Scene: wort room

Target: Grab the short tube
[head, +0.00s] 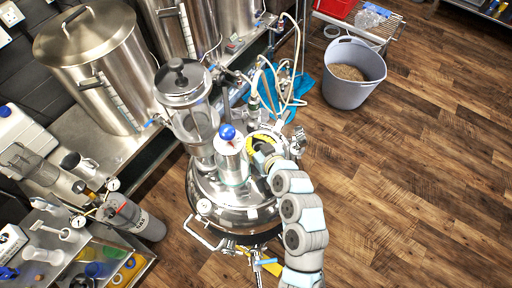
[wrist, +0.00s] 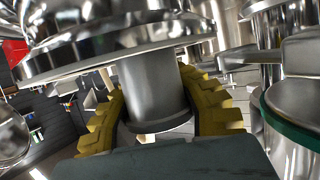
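In the wrist view a short, smooth grey metal tube (wrist: 154,88) stands below a wide shiny flange, with a dark ring at its lower end. My gripper (wrist: 155,100) has one yellow ribbed finger on each side of this tube. Both fingers look very close to its sides, but I cannot tell whether they press on it. In the head view my gripper (head: 262,145) is at the top of the large steel vessel (head: 240,205), with yellow finger parts showing. The tube between the fingers cannot be made out there.
A steel cylinder with a blue ball (head: 227,131) on top stands just left of my gripper. Hoses (head: 280,85) and fittings rise behind it. A grey bucket (head: 354,75) of grain stands on the floor at the upper right. The wooden floor (head: 420,180) at right is clear.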

